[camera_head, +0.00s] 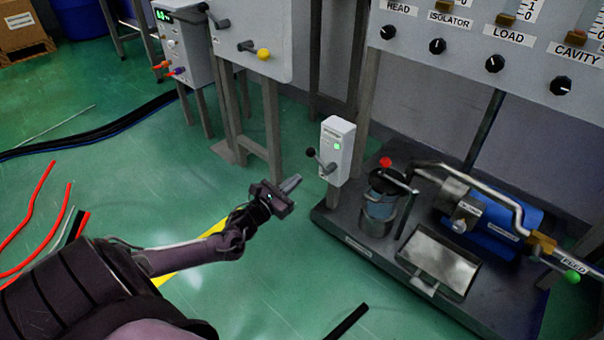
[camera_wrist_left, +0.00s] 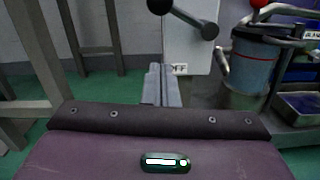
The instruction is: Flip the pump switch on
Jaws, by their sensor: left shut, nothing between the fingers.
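The pump switch box (camera_head: 338,146) is a light grey box on a post at the pump base, with a green light on its front. A dark switch lever (camera_head: 321,160) sticks out at its left side. The lever also shows at the top of the left wrist view (camera_wrist_left: 184,18), tilted, with a partly hidden label (camera_wrist_left: 180,69) reading "FF" below it. My left gripper (camera_head: 296,180) is shut and empty, left of and slightly below the lever, apart from it. Its fingers (camera_wrist_left: 162,84) point toward the box in the left wrist view. My right gripper is not in view.
The pump base (camera_head: 360,244) carries a glass-like canister (camera_head: 379,207) with a red knob, a blue motor (camera_head: 500,222) and pipes. A panel with dials (camera_head: 495,64) stands behind. Grey cabinets (camera_head: 256,30) stand upper left. Hoses lie on the green floor at left.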

